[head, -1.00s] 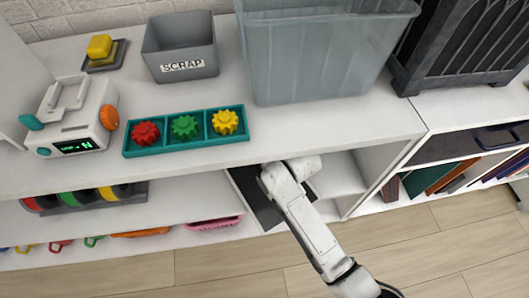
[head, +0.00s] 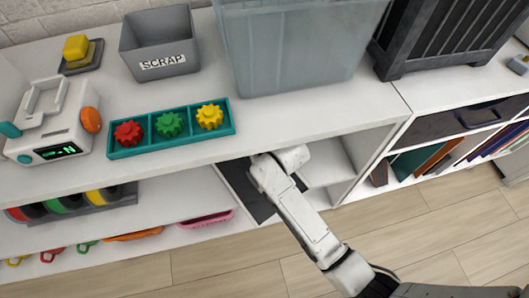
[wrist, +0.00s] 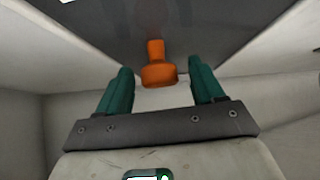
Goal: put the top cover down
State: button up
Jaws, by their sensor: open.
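A white machine (head: 50,118) with an orange knob, a green-lit display and a pale raised frame on top stands at the left of the shelf top. I cannot tell which part is the top cover. My arm reaches below the shelf top, beside a dark panel (head: 238,178); my fingers are hidden in the head view. In the wrist view my gripper (wrist: 160,66) is open, its two teal fingers on either side of an orange knob-like piece (wrist: 158,68) against a dark grey surface (wrist: 215,35). I see gaps between the fingers and the piece.
A teal tray (head: 122,152) with red, green and yellow gears, a SCRAP bin (head: 167,68), a yellow block on a dark base (head: 82,53) and a large translucent tub (head: 290,60) stand on the shelf top. Its front edge is above my arm. Spools (head: 65,205) lie below.

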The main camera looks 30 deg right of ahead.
jog(key=p+v, duration=0.1)
jog(key=v, duration=0.3)
jog(key=shift+s+r+p, duration=0.2)
jog(key=shift+r+p, duration=0.15)
jog(key=s, duration=0.4)
jog(key=s+p, duration=0.1)
jog(key=s, duration=0.3)
jog(key=s+d, duration=0.1)
jog(key=s, duration=0.3)
jog(key=shift+p, duration=0.35)
jog(key=shift+s, duration=0.1)
jog(key=shift+s+d+f, duration=0.1)
jog(key=shift+s+d, duration=0.15)
jog(key=shift+s, duration=0.1)
jog(key=s+d+r+m+g, duration=0.1)
jog(key=s+d+g, duration=0.3)
jog(key=s+g, duration=0.4)
jog(key=s, duration=0.7)
jog(key=shift+d+r+h, duration=0.15)
jog(key=shift+r+h, duration=0.15)
jog(key=shift+h, duration=0.1)
